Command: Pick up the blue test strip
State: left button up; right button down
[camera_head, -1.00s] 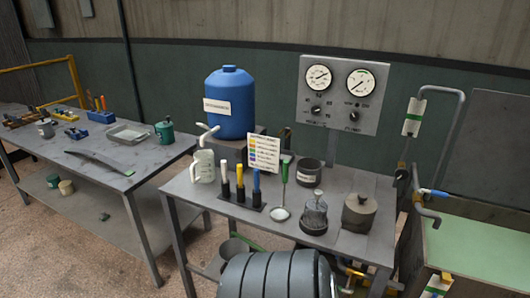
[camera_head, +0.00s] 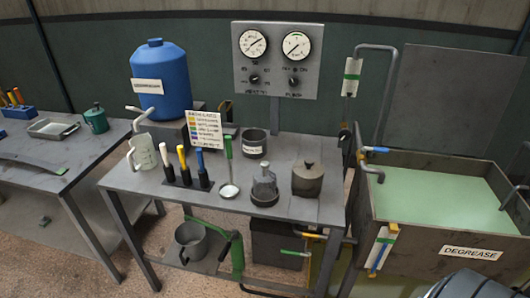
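The blue test strip (camera_head: 201,160) stands upright in a small dark holder (camera_head: 186,183) on the grey metal bench. It is the rightmost of three, with a yellow strip (camera_head: 183,158) and a white strip (camera_head: 165,156) to its left. Their lower parts look black. Neither of my grippers is in view, and nothing touches the strips.
A colour chart card (camera_head: 204,128) stands just behind the strips. A clear jug (camera_head: 143,152) is to their left. The degrease tank (camera_head: 440,242) stands right of the bench (camera_head: 125,178).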

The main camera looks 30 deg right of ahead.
aim_at(199, 151)
jog(key=z, duration=1.5)
jog(key=i+j+u, duration=0.3)
jog(key=i+j, duration=0.3)
jog(key=j, duration=0.15)
